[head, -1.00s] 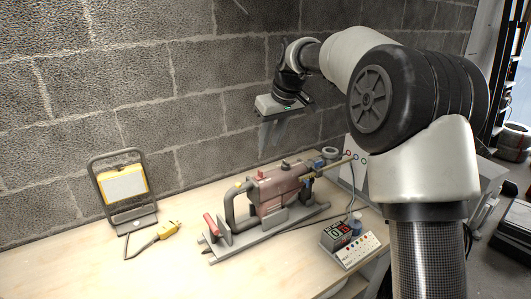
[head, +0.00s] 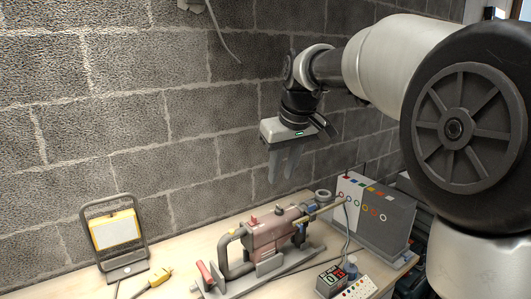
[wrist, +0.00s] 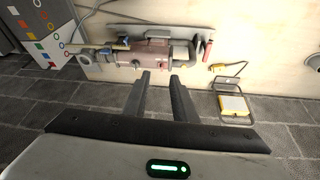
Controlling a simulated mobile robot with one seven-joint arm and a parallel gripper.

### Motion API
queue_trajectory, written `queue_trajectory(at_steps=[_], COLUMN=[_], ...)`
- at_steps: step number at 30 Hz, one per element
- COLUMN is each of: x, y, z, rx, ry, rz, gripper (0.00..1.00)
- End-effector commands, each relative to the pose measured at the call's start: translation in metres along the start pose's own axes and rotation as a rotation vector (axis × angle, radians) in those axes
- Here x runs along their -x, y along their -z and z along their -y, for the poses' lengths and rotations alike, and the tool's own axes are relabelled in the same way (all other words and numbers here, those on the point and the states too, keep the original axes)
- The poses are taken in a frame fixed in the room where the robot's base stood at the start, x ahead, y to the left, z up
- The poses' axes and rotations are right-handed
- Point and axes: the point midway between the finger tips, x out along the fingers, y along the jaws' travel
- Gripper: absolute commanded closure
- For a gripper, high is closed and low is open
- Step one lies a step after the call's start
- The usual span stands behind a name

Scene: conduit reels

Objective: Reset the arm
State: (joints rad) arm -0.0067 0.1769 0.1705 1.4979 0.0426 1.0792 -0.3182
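My gripper (head: 284,165) hangs from my arm in front of the block wall in the head view, fingers pointing down. It is above the workbench and the reddish machine, touching neither. In the wrist view my gripper (wrist: 159,78) shows two dark fingers with a clear gap and nothing between them. The upper arm and a large dark joint fill the right side of the head view.
A reddish pump-like machine (head: 268,232) lies on the wooden bench (head: 190,252). A work lamp (head: 115,232) with a yellow plug (head: 160,276) stands left. A grey box with coloured sockets (head: 372,212) and a small display unit (head: 332,279) are right. The block wall (head: 120,110) is close behind.

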Motion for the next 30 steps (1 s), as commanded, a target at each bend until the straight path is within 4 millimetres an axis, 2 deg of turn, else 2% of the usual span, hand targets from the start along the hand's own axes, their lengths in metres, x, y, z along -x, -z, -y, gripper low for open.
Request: queue_trajectory(at_steps=[1,5,6,10,12,15,18,21,30], x=[0.034,0.079,0.090,0.113,0.118,0.118,0.114,0.111,0.110], y=[-0.021,-0.086,-0.107,-0.176,-0.209,-0.245,-0.268,-0.278,-0.280], z=[0.001,0.005,0.007,0.016,0.022,0.030,0.035,0.038,0.038], rx=[-0.033,-0.134,-0.168,-0.277,-0.328,-0.385,-0.422,-0.439,-0.442], ry=[-0.030,-0.088,-0.102,-0.136,-0.146,-0.154,-0.155,-0.155,-0.155], rz=[-0.006,-0.018,-0.023,-0.047,-0.058,-0.073,-0.082,-0.087,-0.085], gripper=[0.75,0.75,0.75,0.75,0.75,0.75,0.75,0.75,0.75])
